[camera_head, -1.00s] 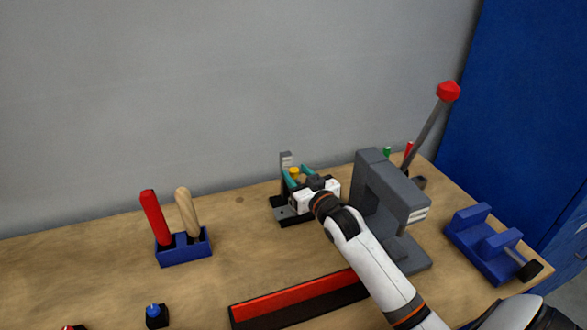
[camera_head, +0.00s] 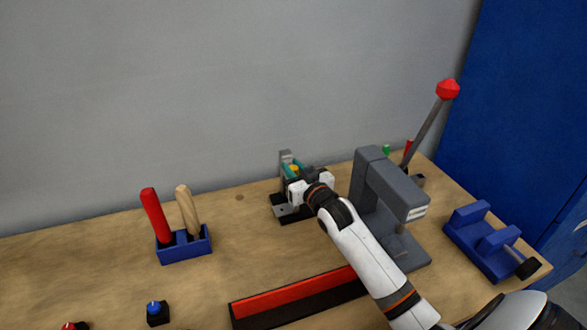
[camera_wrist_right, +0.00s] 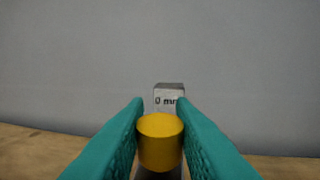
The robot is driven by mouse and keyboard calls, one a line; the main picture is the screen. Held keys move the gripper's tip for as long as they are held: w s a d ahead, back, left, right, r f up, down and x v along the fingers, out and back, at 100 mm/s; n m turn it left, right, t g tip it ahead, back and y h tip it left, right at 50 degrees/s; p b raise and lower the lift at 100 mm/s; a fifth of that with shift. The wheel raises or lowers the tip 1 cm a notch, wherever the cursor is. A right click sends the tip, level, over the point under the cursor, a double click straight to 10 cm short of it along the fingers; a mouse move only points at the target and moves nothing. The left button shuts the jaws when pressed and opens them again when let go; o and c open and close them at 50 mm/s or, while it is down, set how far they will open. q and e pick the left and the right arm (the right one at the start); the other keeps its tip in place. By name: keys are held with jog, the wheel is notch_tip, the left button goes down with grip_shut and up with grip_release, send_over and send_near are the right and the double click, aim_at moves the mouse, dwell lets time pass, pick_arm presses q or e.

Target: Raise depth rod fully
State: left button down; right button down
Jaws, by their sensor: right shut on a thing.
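The depth rod's yellow knob (camera_wrist_right: 160,141) sits between the teal fingers of my right gripper (camera_wrist_right: 160,108) in the right wrist view. Both fingers press against its sides, so the gripper is shut on it. The upright scale post (camera_wrist_right: 168,97) behind it reads "0 mm". In the head view, the gauge's dark base (camera_head: 290,208) rests on the table, with my right gripper (camera_head: 297,173) over it. The knob shows there as a small yellow spot (camera_head: 294,168). The rod below the knob is mostly hidden. My left gripper is not in view.
A grey arbor press (camera_head: 372,170) with a red-tipped lever (camera_head: 447,89) stands close to the right of my gripper. A blue vise (camera_head: 485,240) is farther right. A blue holder (camera_head: 184,247) with red and wooden handles is left. A red-topped black bar (camera_head: 298,298) lies in front.

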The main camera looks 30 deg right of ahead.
jog(key=shift+r+p, duration=1.4)
jog(key=shift+r, duration=0.15)
jog(key=c, duration=1.2)
grip_release()
jog(key=shift+c, duration=0.2)
jog(key=shift+f, duration=0.1)
jog(key=shift+s+f+b, duration=0.1)
jog(key=shift+s+b, duration=0.2)
jog(key=shift+s, duration=0.2)
jog(key=s+a+b, duration=0.1)
jog(key=s+b, duration=0.1)
jog(key=s, duration=0.9)
